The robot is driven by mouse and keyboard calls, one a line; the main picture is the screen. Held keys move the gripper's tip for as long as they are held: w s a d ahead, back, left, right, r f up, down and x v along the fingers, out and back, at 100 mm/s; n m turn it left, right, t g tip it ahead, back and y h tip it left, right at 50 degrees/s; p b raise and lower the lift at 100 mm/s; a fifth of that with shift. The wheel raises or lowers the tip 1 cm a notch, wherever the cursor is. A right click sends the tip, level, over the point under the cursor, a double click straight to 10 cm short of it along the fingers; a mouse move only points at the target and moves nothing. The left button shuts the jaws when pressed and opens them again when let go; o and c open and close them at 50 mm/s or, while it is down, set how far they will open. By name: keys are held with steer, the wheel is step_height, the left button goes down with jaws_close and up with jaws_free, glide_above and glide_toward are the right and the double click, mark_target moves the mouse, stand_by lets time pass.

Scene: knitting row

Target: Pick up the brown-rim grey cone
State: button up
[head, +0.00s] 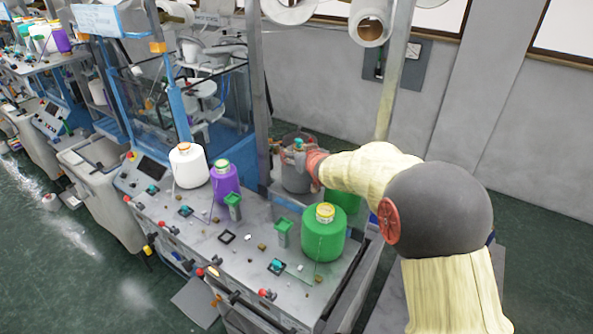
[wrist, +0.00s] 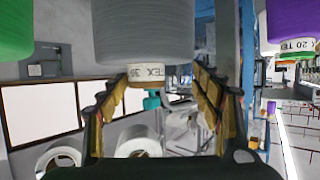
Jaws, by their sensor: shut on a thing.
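The grey cone (head: 295,180) is at the back right of the machine top in the head view, partly covered by my gripper (head: 310,163). In the wrist view the grey cone (wrist: 143,30) appears upside down, with its white "TEX" label and brown rim at the neck. The fingers of my gripper (wrist: 163,85) lie on either side of this neck and are shut on it. A small teal piece shows at the cone's tip. The cone's base is partly hidden, so I cannot tell whether it touches the surface.
A green cone (head: 324,235) stands in front, and another green one (head: 343,197) is partly behind my arm. A purple cone (head: 224,182) and a white cone (head: 188,167) stand to the left. A metal post (head: 260,90) rises beside the grey cone.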

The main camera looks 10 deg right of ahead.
steer(key=shift+d+f, duration=0.3)
steer(key=shift+d, duration=0.15)
steer(key=c, duration=0.4)
steer(key=shift+r, duration=0.15)
steer(key=shift+o, duration=0.2)
steer(key=r, duration=0.3)
steer(key=r+p, duration=0.1)
steer(key=r, duration=0.2)
steer(key=d+r+p, duration=0.1)
steer(key=r, duration=0.2)
steer(key=shift+w+r, duration=0.1)
steer(key=shift+w, duration=0.2)
steer(key=shift+w+a+r+p, duration=0.1)
steer(key=shift+a+r+p, duration=0.15)
steer(key=shift+r+p, duration=0.2)
steer(key=shift+c, duration=0.2)
steer(key=shift+r, duration=0.1)
steer(key=shift+a, duration=0.1)
